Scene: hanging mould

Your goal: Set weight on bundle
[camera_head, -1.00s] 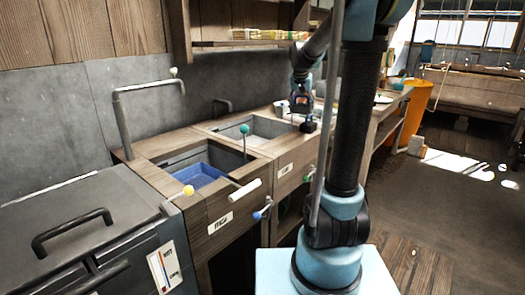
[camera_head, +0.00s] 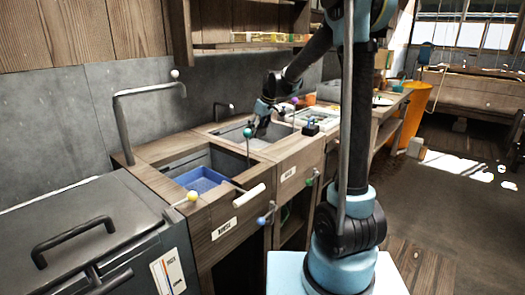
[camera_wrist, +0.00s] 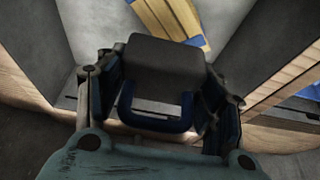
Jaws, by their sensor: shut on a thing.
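My gripper (camera_head: 262,128) reaches down into the second basin (camera_head: 228,131), the one farther along the counter. In the wrist view my gripper (camera_wrist: 160,105) is shut on the weight (camera_wrist: 166,62), a dark grey block with a blue handle. The bundle (camera_wrist: 168,17), yellowish strips with blue bands, lies on the pale basin floor beyond the weight, at the top of the wrist view. The weight partly overlaps it in the picture, and I cannot tell whether they touch. The bundle is hidden in the head view.
Basin walls stand close on both sides. The nearer basin holds a blue tray (camera_head: 202,179). Ball-topped levers, one teal (camera_head: 247,132) and one purple (camera_head: 294,101), rise near the second basin. A small dark object (camera_head: 310,128) sits on the counter to its right.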

